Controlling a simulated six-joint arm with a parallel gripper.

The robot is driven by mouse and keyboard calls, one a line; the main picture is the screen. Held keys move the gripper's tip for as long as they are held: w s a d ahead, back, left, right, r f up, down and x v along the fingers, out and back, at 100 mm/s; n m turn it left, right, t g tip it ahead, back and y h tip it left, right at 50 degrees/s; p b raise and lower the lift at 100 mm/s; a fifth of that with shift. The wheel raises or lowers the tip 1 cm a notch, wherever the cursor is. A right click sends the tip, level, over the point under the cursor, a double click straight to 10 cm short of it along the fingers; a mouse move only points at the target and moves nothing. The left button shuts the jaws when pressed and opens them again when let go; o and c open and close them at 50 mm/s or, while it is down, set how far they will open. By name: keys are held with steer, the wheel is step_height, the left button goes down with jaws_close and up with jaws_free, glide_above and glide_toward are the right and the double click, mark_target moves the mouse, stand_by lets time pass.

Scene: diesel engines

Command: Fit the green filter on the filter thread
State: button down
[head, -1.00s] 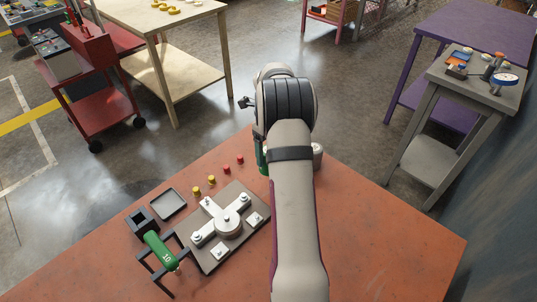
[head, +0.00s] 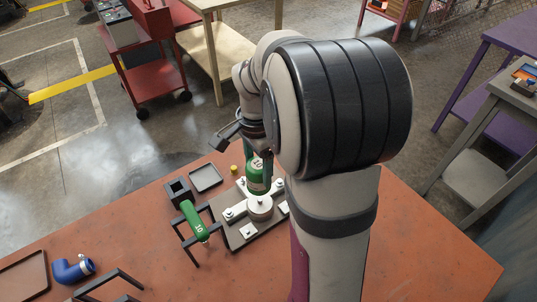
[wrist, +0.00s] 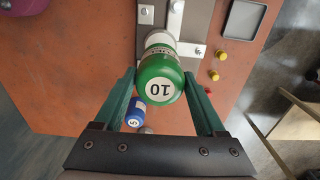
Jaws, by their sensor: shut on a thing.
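My gripper (wrist: 160,80) is shut on a green filter (wrist: 158,72) marked 10, with one finger on each side of it. White bars and fittings sit on the plate, which also shows in the wrist view (wrist: 196,22). I cannot tell which fitting is the filter thread; the held filter hides what is under it, and any contact is unclear.
A second green filter (head: 193,217), marked 10, lies on a dark rack (head: 210,212). A square black holder (head: 178,190) and a grey tray (head: 206,178) stand beyond it. Yellow knobs (wrist: 222,55) lie beside the plate.

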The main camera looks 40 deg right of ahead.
mark_target(259, 187)
steer(key=shift+f, duration=3.15)
steer(key=shift+f, duration=0.7)
steer(key=m, duration=0.5)
steer(key=shift+f, duration=0.1)
steer(key=m, duration=0.7)
steer(key=shift+f, duration=0.1)
steer(key=m, duration=0.5)
steer(key=shift+m, duration=0.4)
steer(key=m, duration=0.4)
steer(key=shift+f, duration=0.1)
jaws_free()
